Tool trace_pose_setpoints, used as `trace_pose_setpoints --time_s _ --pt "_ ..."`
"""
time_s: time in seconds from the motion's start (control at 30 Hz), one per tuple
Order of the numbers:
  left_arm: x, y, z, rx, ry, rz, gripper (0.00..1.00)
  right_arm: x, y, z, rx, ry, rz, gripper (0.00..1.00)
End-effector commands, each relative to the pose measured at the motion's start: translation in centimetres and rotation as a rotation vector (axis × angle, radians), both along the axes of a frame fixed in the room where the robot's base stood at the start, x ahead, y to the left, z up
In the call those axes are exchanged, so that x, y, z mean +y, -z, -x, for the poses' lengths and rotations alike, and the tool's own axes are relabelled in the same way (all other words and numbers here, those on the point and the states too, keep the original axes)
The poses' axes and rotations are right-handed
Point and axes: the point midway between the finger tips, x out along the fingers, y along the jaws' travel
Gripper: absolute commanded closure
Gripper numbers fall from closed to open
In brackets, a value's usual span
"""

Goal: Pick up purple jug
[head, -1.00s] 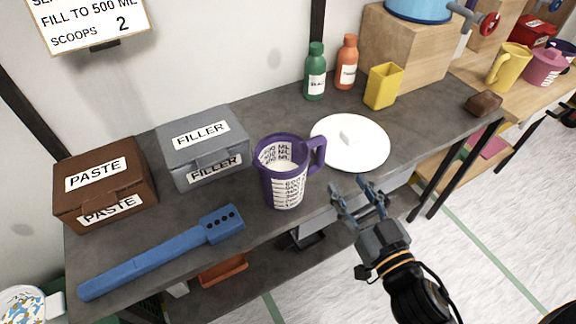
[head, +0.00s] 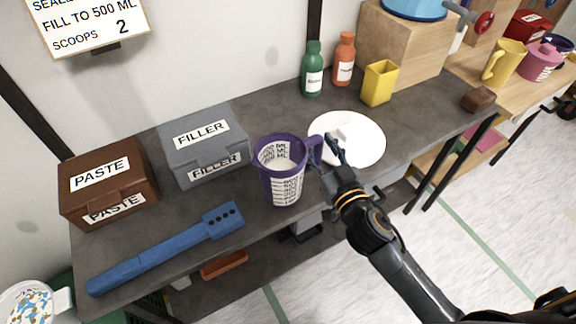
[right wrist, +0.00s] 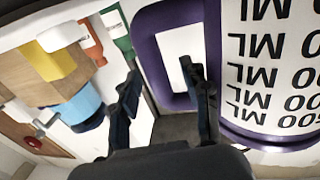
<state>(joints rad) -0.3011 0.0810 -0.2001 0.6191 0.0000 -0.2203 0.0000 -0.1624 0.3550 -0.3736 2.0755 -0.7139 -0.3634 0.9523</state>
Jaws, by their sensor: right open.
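The purple jug (head: 283,185) stands upright on the dark grey table, its handle pointing right. It is white inside and has black volume marks on a white panel. My right gripper (head: 325,152) is open and close to the handle, at the jug's right side. In the right wrist view the purple jug handle (right wrist: 152,50) lies ahead of and between the two fingertips of my right gripper (right wrist: 160,78). I cannot tell whether a finger touches it. My left gripper is not in view.
A white plate (head: 362,140) with a white block lies just right of the jug. A grey FILLER box (head: 205,165) and brown PASTE box (head: 145,178) stand left. A blue tool (head: 150,259) lies in front. Green (head: 311,85) and orange (head: 343,72) bottles stand behind.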

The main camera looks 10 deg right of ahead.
Motion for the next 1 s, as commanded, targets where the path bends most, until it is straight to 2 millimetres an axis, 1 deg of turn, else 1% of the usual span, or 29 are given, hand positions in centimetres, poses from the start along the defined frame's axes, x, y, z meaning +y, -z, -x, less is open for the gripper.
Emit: trace_pose_setpoints --time_s 0.07,0.23,0.27,0.3,0.37,0.4,0.47,0.5,1.0 --pt "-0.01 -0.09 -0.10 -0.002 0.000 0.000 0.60 0.05 -0.04 -0.32 0.000 0.000 0.001 0.53" --pt "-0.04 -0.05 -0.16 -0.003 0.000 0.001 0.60 0.05 0.03 -0.31 0.000 0.000 0.001 0.53" --pt "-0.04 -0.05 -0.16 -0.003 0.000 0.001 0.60 0.05 0.03 -0.30 0.000 0.000 0.001 0.55" --pt "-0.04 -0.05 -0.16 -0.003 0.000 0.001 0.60 0.05 0.03 -0.30 0.001 0.000 0.001 0.63" --pt "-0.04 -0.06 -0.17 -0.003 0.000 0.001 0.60 0.04 0.03 -0.29 0.001 0.000 0.001 0.76" --pt "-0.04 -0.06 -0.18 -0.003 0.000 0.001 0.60 0.04 0.03 -0.29 0.001 0.000 0.001 0.84" --pt "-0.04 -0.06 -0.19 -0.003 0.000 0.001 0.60 0.04 0.03 -0.29 0.001 0.000 0.001 0.96" --pt "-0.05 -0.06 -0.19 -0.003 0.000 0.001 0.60 0.05 0.03 -0.28 0.001 0.000 0.001 1.00" --pt "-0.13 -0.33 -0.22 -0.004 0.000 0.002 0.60 0.07 -0.39 -0.28 -0.003 -0.001 -0.003 1.00"
